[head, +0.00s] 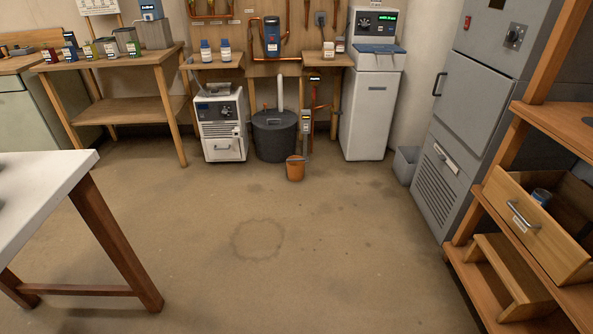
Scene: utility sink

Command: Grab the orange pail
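A small orange pail (296,168) stands upright on the floor near the back wall, a little right of the picture's middle. It is just in front and to the right of a larger dark grey bin (274,136). A thin upright grey object rises behind the pail. My gripper does not show in the head view.
The brown floor (290,260) between here and the pail is open. A white table (40,190) with wooden legs stands at the left. A grey cabinet (465,120) and wooden shelving with an open drawer (530,220) line the right. A white machine (220,125) stands left of the bin.

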